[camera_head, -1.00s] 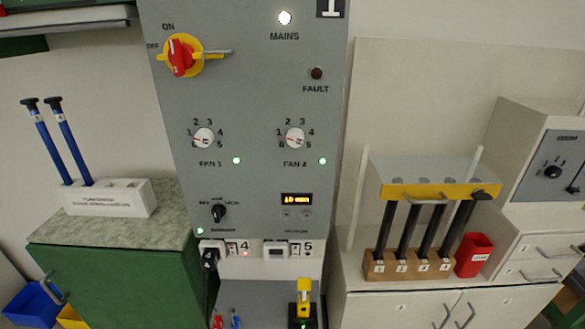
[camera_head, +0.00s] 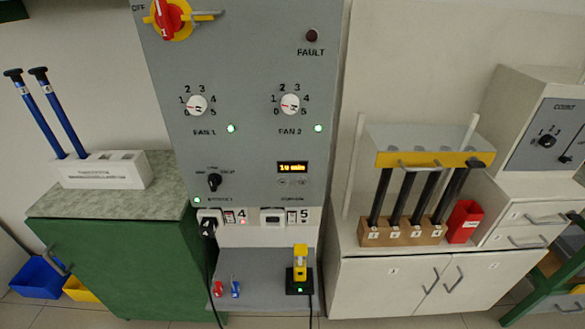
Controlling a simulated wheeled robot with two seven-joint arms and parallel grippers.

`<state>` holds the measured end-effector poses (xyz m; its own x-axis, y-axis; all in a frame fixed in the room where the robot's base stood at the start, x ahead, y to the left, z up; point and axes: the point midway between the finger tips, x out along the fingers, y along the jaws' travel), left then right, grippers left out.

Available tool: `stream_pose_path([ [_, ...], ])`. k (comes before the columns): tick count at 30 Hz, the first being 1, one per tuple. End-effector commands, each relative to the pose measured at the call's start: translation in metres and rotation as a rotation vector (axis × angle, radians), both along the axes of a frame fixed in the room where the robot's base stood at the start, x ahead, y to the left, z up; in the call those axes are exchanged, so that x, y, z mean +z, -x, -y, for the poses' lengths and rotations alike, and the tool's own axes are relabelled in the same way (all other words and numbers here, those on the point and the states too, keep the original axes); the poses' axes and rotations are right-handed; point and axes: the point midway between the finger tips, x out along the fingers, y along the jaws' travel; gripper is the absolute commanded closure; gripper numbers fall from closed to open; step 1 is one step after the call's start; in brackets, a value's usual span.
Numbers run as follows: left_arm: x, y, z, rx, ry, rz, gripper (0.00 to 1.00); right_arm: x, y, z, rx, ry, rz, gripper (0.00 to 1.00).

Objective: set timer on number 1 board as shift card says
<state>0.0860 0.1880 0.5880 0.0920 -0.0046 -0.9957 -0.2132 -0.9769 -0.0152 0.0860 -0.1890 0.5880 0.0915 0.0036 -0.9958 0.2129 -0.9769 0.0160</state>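The grey board (camera_head: 250,70) stands upright in the middle of the head view; its top is cut off. Its timer display (camera_head: 293,168) shows small orange characters that look like "10 min". Two small round buttons (camera_head: 293,182) sit just under the display. A lettered label below them is too small to read. No shift card that I can make out is in view. Neither of my grippers is in view.
The board also carries a red-and-yellow switch (camera_head: 170,18), fan dials (camera_head: 197,104) (camera_head: 290,103) and a black selector (camera_head: 215,182). Below are sockets, a black plug (camera_head: 208,227) and a yellow device (camera_head: 300,262). A green cabinet (camera_head: 120,255) stands left, a white cabinet (camera_head: 400,285) right.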

Motion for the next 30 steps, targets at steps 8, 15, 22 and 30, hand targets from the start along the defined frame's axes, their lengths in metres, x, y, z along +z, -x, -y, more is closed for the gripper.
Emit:
stream_pose_path([
  [8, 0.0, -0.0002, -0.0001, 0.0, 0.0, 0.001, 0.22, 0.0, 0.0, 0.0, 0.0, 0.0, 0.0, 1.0],
  [15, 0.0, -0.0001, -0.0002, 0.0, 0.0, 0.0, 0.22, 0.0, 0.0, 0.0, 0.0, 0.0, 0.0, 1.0],
  [22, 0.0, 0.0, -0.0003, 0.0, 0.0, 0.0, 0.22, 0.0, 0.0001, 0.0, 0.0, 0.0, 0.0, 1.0],
  [30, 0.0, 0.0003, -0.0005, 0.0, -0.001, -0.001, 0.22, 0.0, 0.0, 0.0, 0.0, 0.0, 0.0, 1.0],
])
